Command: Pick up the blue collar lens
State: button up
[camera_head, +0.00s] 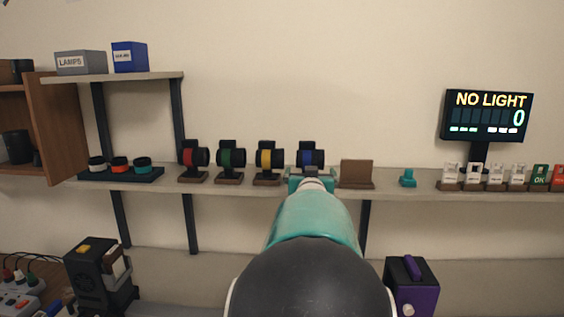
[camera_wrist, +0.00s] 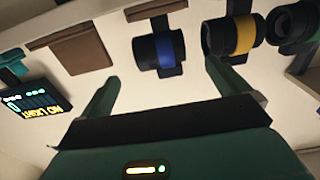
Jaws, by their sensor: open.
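The blue collar lens (camera_head: 308,157) is a black cylinder with a blue band. It stands on the shelf in the head view, at the right end of a row of similar lenses, with its lower part hidden behind my arm. In the wrist view the blue collar lens (camera_wrist: 159,49) lies ahead of my gripper, between the lines of the two fingers. My gripper (camera_wrist: 157,82) is open and empty, its two green fingers apart and the lens beyond their tips. In the head view my gripper (camera_head: 311,174) is mostly hidden by my own arm.
Yellow (camera_head: 269,158), green (camera_head: 231,157) and red (camera_head: 193,156) collar lenses stand left of it on the shelf (camera_head: 224,189). A brown stand (camera_head: 356,173) is just right. A lit "NO LIGHT" display (camera_head: 487,116) is further right. The yellow lens (camera_wrist: 233,36) is close to one finger in the wrist view.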

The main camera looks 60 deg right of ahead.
aim_at(309, 164)
jog(key=x, duration=0.8)
jog(key=shift+w+a+f, duration=0.1)
jog(key=shift+x, duration=2.7)
jog(key=shift+s, duration=0.2)
jog(key=shift+c, duration=0.4)
jog(key=c, duration=1.3)
jog(key=shift+r, duration=0.2)
